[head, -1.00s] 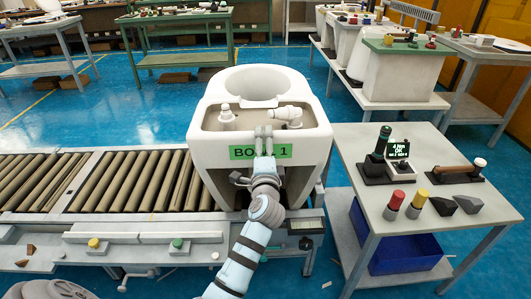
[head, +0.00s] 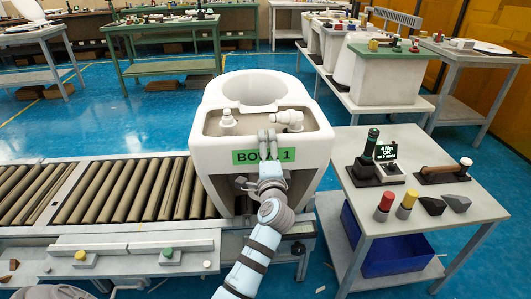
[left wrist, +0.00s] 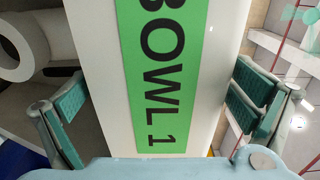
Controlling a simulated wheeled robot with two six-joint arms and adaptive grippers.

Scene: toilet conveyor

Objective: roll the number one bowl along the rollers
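The number one bowl (head: 318,150) is a large white toilet bowl with a green "BOWL 1" label (head: 246,157). It stands upright at the right end of the brown rollers (head: 130,190), beside the small table. My left gripper (head: 267,136) is at the bowl's front face, over the middle of the label. In the left wrist view, its two fingers (left wrist: 160,100) are spread wide, with the label (left wrist: 165,75) showing between them. I cannot tell whether they touch the bowl. My right gripper is not in view.
The small table (head: 350,208) on the right carries a dark green-handled tool (head: 368,150), a small display and red and yellow pieces. A blue bin (head: 395,253) sits beneath it. Rollers left of the bowl are clear. Yellow and green buttons line the conveyor's front.

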